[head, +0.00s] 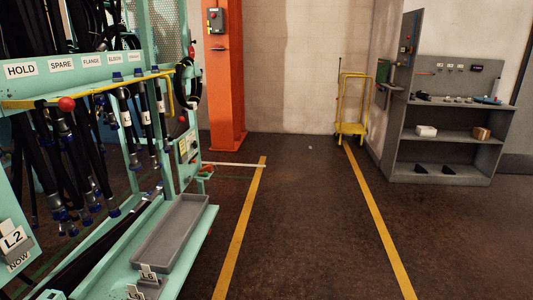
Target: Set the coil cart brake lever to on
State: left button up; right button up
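A small yellow cart (352,110) with an upright handle frame and a low deck stands far off by the back wall, near the right corner. It may be the coil cart, but no label on it can be read. I cannot make out a brake lever or its setting on it. A red ball knob (67,104) shows close on the left, at the yellow rail of a teal hose rack (110,70); I cannot tell what it works. Neither of my grippers is in view.
The rack holds hanging hoses (90,180) and a grey tray (172,232), with a pale bar (235,164) jutting right. An orange column (223,75) stands behind. A grey shelf unit (445,150) is at right. The floor between the yellow lines (380,228) is clear.

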aim_at(181, 119)
jog(key=i, duration=0.7)
jog(key=i+l, duration=0.15)
jog(key=i, duration=0.55)
